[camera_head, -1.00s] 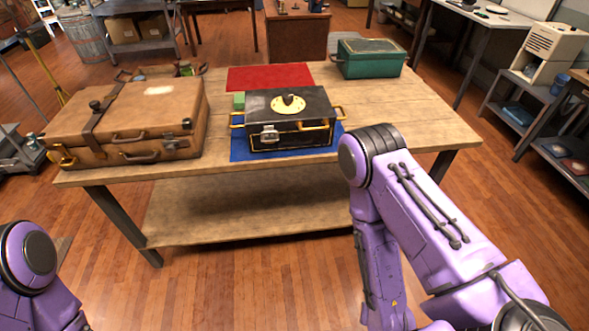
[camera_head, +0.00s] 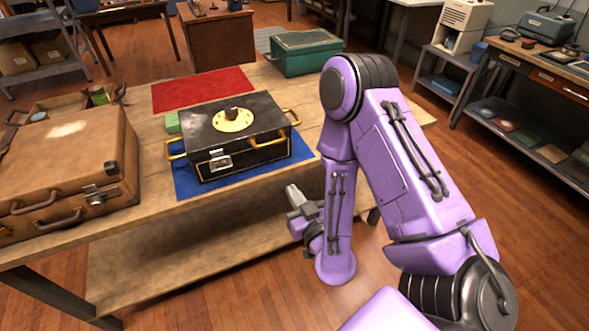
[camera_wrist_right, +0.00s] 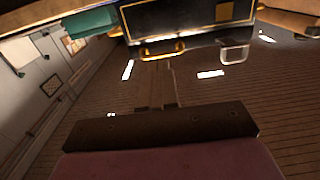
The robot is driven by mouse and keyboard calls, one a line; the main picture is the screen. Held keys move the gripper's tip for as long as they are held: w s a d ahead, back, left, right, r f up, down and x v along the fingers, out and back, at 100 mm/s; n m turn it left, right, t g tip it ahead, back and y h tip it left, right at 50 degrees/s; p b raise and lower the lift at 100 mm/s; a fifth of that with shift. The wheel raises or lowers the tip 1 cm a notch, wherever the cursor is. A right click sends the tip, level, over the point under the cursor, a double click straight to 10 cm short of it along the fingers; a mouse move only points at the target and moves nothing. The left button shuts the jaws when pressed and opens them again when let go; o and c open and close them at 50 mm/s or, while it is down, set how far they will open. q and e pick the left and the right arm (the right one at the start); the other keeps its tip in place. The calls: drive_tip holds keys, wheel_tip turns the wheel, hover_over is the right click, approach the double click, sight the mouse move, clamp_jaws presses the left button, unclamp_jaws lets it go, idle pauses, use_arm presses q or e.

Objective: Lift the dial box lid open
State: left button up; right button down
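The dial box (camera_head: 240,150) is black with gold trim and stands on a blue mat (camera_head: 190,186) on the wooden table. Its lid (camera_head: 210,128) is closed and carries a round gold dial (camera_head: 233,119) with a dark knob. A silver latch (camera_head: 219,162) is on the front, and gold handles are at the sides. My right gripper (camera_head: 294,196) hangs in front of the table's edge, below and right of the box, apart from it. Its opening cannot be made out. The right wrist view shows part of the box (camera_wrist_right: 190,17) at the top. My left gripper is out of view.
A brown suitcase (camera_head: 65,165) stands on the left of the table (camera_head: 145,190). A teal box (camera_head: 305,53) is at the back right. A red cloth (camera_head: 202,90) lies behind the dial box, and a small green block (camera_head: 172,122) sits beside it.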

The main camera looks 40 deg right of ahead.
drive_tip(key=p+x, duration=0.4)
drive_tip(key=x, duration=0.6)
drive_tip(key=shift+d+r+p, duration=0.25)
drive_tip(key=shift+r+p, duration=0.05)
drive_tip(key=shift+r, duration=0.05)
drive_tip(key=shift+w, duration=0.4)
idle(1.4)
drive_tip(key=shift+x, duration=1.1)
drive_tip(key=shift+b+x, duration=0.4)
drive_tip(key=shift+x, duration=1.5)
drive_tip(key=shift+s, duration=0.1)
drive_tip(key=shift+s, duration=0.25)
drive_tip(key=shift+r, duration=0.1)
